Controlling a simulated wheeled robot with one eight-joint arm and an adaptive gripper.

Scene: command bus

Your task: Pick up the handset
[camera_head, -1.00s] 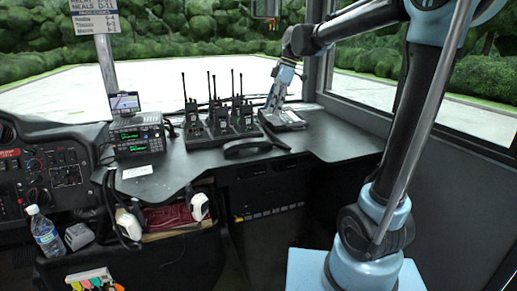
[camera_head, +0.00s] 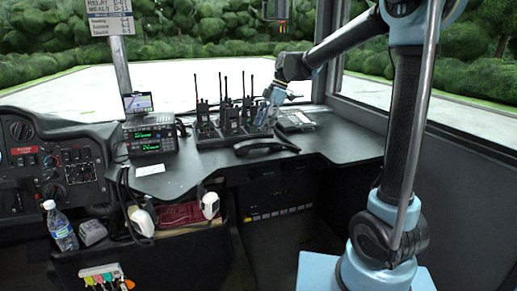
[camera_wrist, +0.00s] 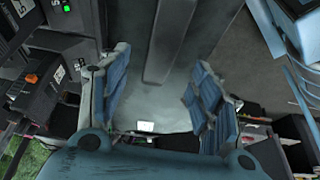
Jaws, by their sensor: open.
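The black handset (camera_head: 266,146) lies lengthwise along the front edge of the dark desk (camera_head: 345,142), in front of the radio charger. My gripper (camera_head: 267,116) is above and behind the handset's right part, close to the right end of the radios, and apart from the handset. In the wrist view my gripper (camera_wrist: 160,98) shows two blue-padded fingers spread wide with nothing held between them. A dark long shape (camera_wrist: 172,40) lies beyond the fingers; I cannot tell whether it is the handset.
Several upright radios with antennas (camera_head: 228,118) stand in a charger left of my gripper. A flat grey device (camera_head: 296,121) lies to the right. A radio set with green displays (camera_head: 150,137) and a white card (camera_head: 165,168) are further left. The desk's right part is clear.

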